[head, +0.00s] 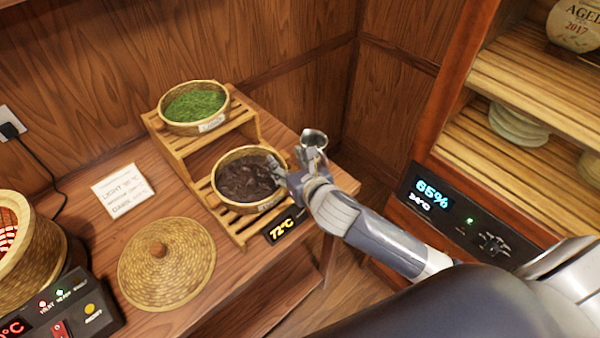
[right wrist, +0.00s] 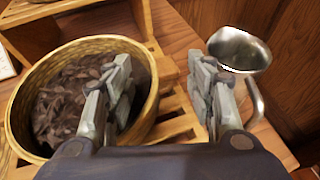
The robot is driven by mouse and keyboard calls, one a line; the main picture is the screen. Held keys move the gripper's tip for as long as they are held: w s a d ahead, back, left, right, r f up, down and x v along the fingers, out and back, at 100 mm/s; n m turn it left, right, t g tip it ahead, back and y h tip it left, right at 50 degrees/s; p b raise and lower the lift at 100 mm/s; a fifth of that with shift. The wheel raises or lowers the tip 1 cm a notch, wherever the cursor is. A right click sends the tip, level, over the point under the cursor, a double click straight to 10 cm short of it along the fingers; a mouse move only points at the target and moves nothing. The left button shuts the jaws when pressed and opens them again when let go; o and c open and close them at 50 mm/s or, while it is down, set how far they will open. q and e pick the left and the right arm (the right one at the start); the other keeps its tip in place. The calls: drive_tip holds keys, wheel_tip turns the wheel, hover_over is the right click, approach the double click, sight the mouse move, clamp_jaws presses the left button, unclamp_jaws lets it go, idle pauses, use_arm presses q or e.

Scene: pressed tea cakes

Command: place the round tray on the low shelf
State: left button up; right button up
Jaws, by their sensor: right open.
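A round woven tray (head: 246,207) of dark leaves rests on the slatted low shelf (head: 222,219) of a two-step wooden rack. It fills the left of the right wrist view (right wrist: 148,112). A second round tray (head: 163,120) of green leaves sits on the upper step. Contact with the rim is unclear. My left gripper is not in view.
The metal pitcher (head: 314,139) stands close behind my right gripper. A woven lid (head: 190,275), a sign card (head: 123,190) and a steamer basket (head: 35,262) are on the counter at left. A cabinet with slatted shelves (head: 490,145) stands at right.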

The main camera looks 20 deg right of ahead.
drive_tip(key=v, duration=0.8)
drive_tip(key=shift+s+r+b, duration=0.1)
drive_tip(key=shift+s+b, duration=0.1)
drive_tip(key=shift+b, duration=0.1)
